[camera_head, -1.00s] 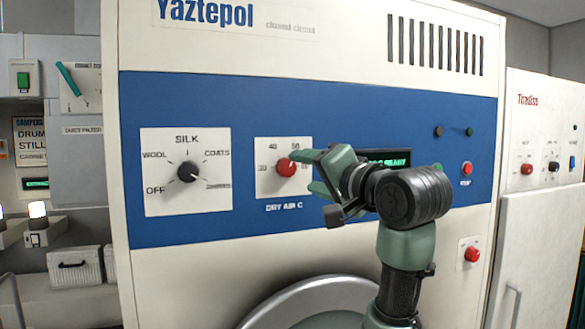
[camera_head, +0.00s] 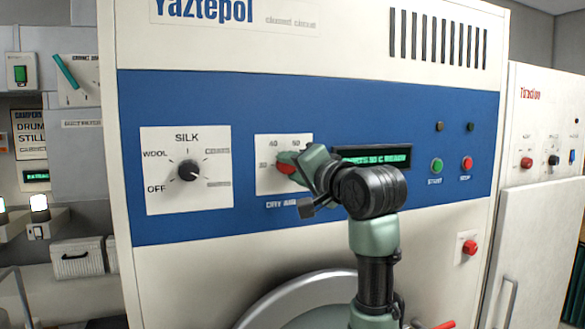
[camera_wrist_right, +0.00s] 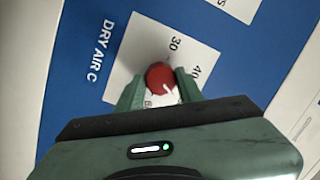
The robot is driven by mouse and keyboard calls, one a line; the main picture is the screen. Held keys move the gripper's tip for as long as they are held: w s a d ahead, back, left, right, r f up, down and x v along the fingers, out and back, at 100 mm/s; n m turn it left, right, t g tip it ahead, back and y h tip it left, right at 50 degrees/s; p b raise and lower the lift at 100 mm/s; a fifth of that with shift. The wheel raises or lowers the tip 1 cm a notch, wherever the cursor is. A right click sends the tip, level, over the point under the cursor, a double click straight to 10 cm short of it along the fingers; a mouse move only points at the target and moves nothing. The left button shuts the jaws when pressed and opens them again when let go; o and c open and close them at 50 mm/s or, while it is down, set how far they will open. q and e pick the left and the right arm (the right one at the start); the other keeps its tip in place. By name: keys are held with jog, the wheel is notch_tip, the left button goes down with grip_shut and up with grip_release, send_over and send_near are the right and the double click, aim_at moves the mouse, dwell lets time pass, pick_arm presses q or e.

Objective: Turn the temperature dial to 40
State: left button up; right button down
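The red temperature dial (camera_head: 287,170) sits on a white plate (camera_head: 265,150) marked "DRY AIR C" on the blue panel. My right gripper (camera_head: 285,168) is at the dial, one finger on each side, and partly hides it and the label. In the right wrist view the dial (camera_wrist_right: 160,76) sits between the green fingertips (camera_wrist_right: 160,88), which appear to touch its sides. The numbers 30 and 40 show beside it. A pale mark shows on the dial, but its exact setting is hard to read. My left gripper is not in view.
A black program dial (camera_head: 188,170) is left of the temperature dial. A lit green display (camera_head: 372,158), partly hidden by my arm, is to its right. A green start button (camera_head: 436,166) and red stop button (camera_head: 467,163) are farther right. The round door (camera_head: 300,300) is below.

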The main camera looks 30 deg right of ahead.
jog(key=shift+n, duration=0.3)
jog(key=shift+r+n+g+h+p, duration=0.1)
jog(key=shift+n+g+h+p, duration=0.3)
jog(key=shift+n+p, duration=1.6)
jog(key=shift+r+n+g+h+p, duration=0.1)
jog(key=shift+n+g+h+p, duration=0.4)
jog(key=shift+n, duration=2.6)
jog(key=shift+p, duration=0.35)
jog(key=c, duration=0.9)
grip_release()
jog(key=shift+s, duration=0.1)
